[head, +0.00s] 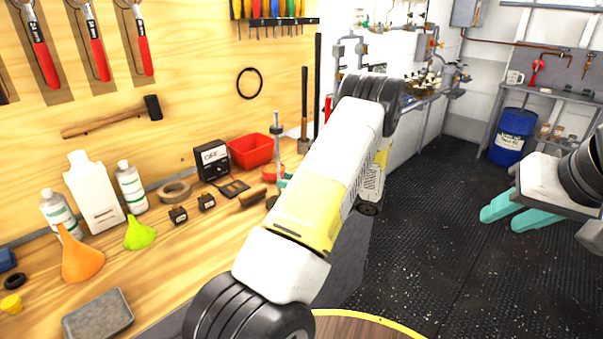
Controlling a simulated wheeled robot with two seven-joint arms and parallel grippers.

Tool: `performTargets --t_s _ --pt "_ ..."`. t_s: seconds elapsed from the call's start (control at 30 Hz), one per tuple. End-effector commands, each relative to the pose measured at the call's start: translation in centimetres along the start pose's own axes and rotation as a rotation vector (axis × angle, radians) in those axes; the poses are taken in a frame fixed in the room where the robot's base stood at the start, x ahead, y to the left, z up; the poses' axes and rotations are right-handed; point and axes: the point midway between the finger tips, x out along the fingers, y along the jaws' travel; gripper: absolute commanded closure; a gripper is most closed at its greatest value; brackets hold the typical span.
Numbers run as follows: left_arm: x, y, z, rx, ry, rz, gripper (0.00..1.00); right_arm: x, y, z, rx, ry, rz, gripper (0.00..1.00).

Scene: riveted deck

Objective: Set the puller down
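A grey metal tool with an upright threaded rod, which looks like the puller (277,124), stands upright at the back right of the workbench. Its lower part is hidden behind my arm and other things, so I cannot tell whether it touches the bench. My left gripper (285,182) is mostly hidden behind my own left forearm. Only a bit of its teal finger shows, just below the rod, and its grip is not visible. My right gripper (522,212) is at the right edge over the dark floor, its two teal fingers apart and empty.
The wooden workbench (190,262) holds a red bin (250,150), bottles, an orange funnel (82,262), a green funnel (139,234), a tape roll (174,191) and a grey tin (98,315). Its front middle is clear. A blue drum (512,137) stands at the far right.

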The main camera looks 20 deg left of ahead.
Motion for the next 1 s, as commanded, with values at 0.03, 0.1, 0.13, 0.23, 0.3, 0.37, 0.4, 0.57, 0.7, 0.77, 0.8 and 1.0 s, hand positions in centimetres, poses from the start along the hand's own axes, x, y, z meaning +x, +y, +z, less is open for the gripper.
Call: performTargets --t_s 0.03,0.1,0.13,0.23,0.3,0.37,0.4,0.57,0.7,0.77,0.8,1.0 --pt "-1.3 -0.1 0.0 -0.001 0.0 -0.006 0.68 0.0 0.0 0.0 0.0 0.0 0.0 0.65" --pt "-2.9 -0.1 0.0 -0.002 0.001 -0.006 0.68 0.0 0.0 0.0 0.0 0.0 0.0 0.65" --pt "-3.6 -0.1 0.0 -0.001 0.0 -0.005 0.68 0.0 0.0 0.0 0.0 0.0 0.0 0.65" --pt "-5.6 -0.1 -0.1 -0.001 0.001 -0.004 0.68 0.0 0.0 0.0 0.0 0.0 0.0 0.65" --pt "-6.7 -0.1 0.0 0.0 0.0 -0.004 0.68 0.0 0.0 0.0 0.0 0.0 0.0 0.65" --pt "-7.5 0.0 0.0 0.0 0.0 -0.002 0.68 0.0 0.0 0.0 0.0 0.0 0.0 0.65" --pt "-7.9 -0.1 0.0 0.0 0.0 -0.003 0.68 0.0 0.0 0.0 0.0 0.0 0.0 0.65" --pt "-8.6 0.3 0.4 -0.014 0.022 0.014 0.68 0.0 0.0 0.0 0.0 0.0 0.0 0.65" --pt "-7.5 2.2 2.4 -0.088 0.148 0.1 0.68 0.0 0.0 0.0 0.0 0.0 0.0 0.65" --pt "-7.0 3.7 3.5 -0.14 0.237 0.157 0.68 0.0 0.0 0.0 0.0 0.0 0.0 0.65" --pt "-6.7 4.8 4.2 -0.183 0.303 0.199 0.68 0.0 0.0 0.0 0.0 0.0 0.0 0.65" --pt "-7.0 10.5 7.5 -0.415 0.637 0.402 0.68 0.0 0.0 0.0 0.0 0.0 0.0 0.65"
